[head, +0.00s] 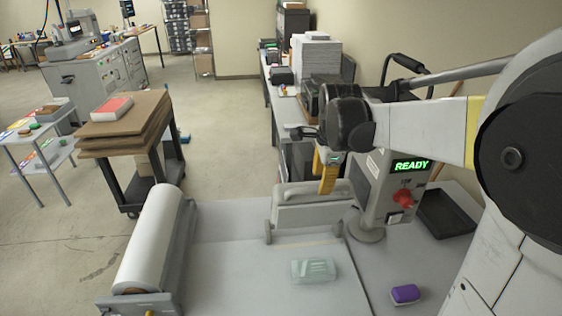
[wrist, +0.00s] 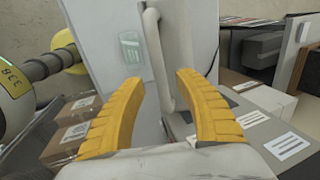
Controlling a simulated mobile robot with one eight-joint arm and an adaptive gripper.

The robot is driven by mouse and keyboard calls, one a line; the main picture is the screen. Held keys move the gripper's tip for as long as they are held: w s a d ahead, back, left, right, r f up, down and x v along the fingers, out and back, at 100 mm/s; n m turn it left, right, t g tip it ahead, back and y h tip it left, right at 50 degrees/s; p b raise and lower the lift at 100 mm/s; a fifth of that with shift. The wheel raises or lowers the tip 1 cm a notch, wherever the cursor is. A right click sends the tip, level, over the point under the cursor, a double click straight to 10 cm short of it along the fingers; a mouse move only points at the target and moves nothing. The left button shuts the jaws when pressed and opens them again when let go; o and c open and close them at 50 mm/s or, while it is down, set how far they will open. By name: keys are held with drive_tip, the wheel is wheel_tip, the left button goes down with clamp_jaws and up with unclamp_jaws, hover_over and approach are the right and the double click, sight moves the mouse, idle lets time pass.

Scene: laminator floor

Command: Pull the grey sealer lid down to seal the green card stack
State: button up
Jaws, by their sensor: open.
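The grey sealer lid (head: 292,218) stands raised at the back of the pale sealer bed (head: 245,275). Its bar handle (wrist: 158,60) runs up and down in the wrist view. My gripper (head: 326,180) is open, with yellow fingers pointing down at the right part of the lid. In the wrist view my gripper (wrist: 160,80) has the handle in line between its spread fingertips; I cannot tell whether the handle is inside them or just beyond. The pale green card stack (head: 314,270) lies flat on the bed in front of the lid, and shows in the wrist view (wrist: 131,48).
A control post (head: 385,185) reading READY, with a red knob, stands right of the lid. A purple block (head: 405,294) and a black tray (head: 446,212) lie on the right. A white film roll (head: 152,235) lies along the left. A cart with cardboard (head: 125,125) stands beyond.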

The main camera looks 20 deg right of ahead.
sight(310, 205)
drive_tip(key=shift+x, duration=1.75)
drive_tip(key=shift+s, duration=0.1)
clamp_jaws()
